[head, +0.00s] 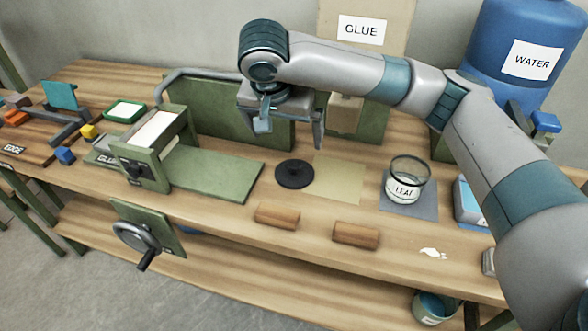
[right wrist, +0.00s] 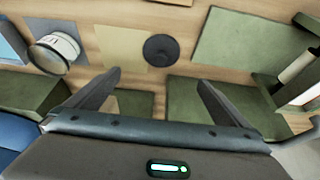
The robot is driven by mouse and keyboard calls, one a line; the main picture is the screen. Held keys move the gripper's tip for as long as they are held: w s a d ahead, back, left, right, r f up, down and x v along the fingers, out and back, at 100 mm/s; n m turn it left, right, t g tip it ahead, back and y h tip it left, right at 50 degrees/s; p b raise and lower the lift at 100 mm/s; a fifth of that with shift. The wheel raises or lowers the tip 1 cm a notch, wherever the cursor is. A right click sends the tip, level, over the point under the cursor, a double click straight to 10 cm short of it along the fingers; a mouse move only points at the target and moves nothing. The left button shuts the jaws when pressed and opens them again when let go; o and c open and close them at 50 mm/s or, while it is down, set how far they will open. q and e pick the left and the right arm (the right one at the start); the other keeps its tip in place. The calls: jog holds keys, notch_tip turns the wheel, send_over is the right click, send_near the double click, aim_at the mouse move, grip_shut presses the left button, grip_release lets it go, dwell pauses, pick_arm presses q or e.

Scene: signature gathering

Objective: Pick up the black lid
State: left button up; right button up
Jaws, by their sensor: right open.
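The black lid (head: 294,173) is a flat round disc with a small knob, lying on the wooden bench at the left edge of a tan sheet (head: 338,179). It also shows in the right wrist view (right wrist: 161,48), beyond the fingertips and roughly centred between them. My right gripper (head: 291,136) is open and empty, pointing down above the bench behind the lid and apart from it. It also shows in the right wrist view (right wrist: 158,82). My left gripper is in neither view.
A glass jar labelled LEAF (head: 405,183) stands on a grey mat right of the tan sheet. Two wooden blocks (head: 277,216) (head: 356,235) lie near the front edge. A green press (head: 150,150) is at left. A blue WATER barrel (head: 500,45) stands at back right.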

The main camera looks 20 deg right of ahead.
send_near(293, 166)
jog(key=x, duration=0.1)
jog(key=p+x, duration=0.1)
jog(key=x, duration=0.1)
jog(key=p+x, duration=0.1)
jog(key=shift+w+d+f, duration=0.1)
jog(key=shift+w+d, duration=0.15)
jog(key=shift+d, duration=0.05)
jog(key=shift+w+f, duration=0.1)
jog(key=shift+f, duration=0.2)
jog(key=shift+d+f, duration=0.1)
jog(key=shift+f, duration=0.1)
jog(key=shift+w+f+p, duration=0.15)
jog(key=shift+f+p, duration=0.3)
jog(key=p+x, duration=0.1)
jog(key=x, duration=0.2)
jog(key=shift+f, duration=0.15)
jog(key=shift+w+d+f, duration=0.1)
jog(key=shift+f, duration=0.4)
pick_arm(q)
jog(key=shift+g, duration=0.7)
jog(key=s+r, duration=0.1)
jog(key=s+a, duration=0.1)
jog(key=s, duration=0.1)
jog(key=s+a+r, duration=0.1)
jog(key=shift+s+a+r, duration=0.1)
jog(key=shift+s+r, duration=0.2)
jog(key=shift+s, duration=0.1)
